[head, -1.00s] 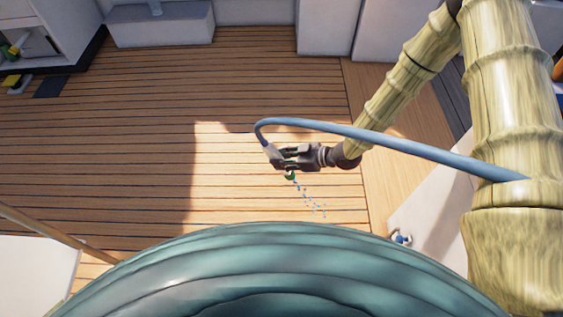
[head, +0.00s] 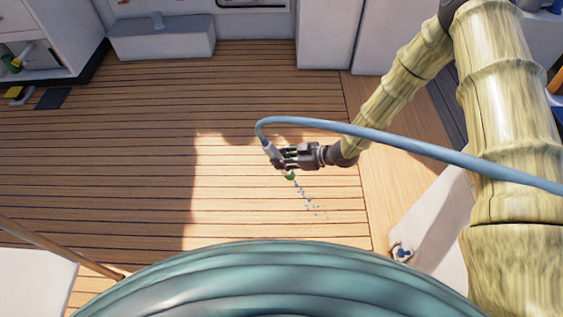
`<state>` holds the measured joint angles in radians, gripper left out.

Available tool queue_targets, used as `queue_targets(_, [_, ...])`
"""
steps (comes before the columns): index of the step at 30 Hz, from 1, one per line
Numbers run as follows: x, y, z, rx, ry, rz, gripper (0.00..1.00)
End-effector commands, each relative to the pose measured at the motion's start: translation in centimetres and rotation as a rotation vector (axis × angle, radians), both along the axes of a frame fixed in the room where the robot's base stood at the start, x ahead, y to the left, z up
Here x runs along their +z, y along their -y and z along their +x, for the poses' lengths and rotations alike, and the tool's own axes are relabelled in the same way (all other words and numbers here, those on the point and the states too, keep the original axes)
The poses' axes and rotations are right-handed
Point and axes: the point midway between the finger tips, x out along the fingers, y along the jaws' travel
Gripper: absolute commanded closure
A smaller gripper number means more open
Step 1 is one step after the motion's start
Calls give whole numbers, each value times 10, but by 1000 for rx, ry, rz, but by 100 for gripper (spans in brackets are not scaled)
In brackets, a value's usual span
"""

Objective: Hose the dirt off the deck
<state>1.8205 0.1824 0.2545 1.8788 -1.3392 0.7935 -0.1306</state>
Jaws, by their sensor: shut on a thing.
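My gripper (head: 282,158) is shut on the hose nozzle (head: 269,149), above the sunlit part of the deck. The nozzle has a pale grey body and a green tip (head: 290,176). Blue water drops (head: 312,203) spray from the tip, down and to the right in the picture. The blue-grey hose (head: 400,146) loops from the nozzle over my arm to the right edge. The wooden plank deck (head: 110,150) fills the middle. I can make out no dirt on its visible part. My own green body hides the deck at the bottom.
A white bench (head: 162,38) and white cabinets (head: 325,35) stand along the back. A shelf unit (head: 45,45) is at the back left. A wooden pole (head: 60,250) lies lower left. A white slanted block (head: 435,215) is at right. The left and middle deck is clear.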

Motion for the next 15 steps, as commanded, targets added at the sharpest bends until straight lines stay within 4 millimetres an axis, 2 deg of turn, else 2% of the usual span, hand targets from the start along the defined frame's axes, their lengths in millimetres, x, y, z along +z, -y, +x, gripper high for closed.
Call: queue_targets(15, [0, -1, 27, 1, 2, 1, 91])
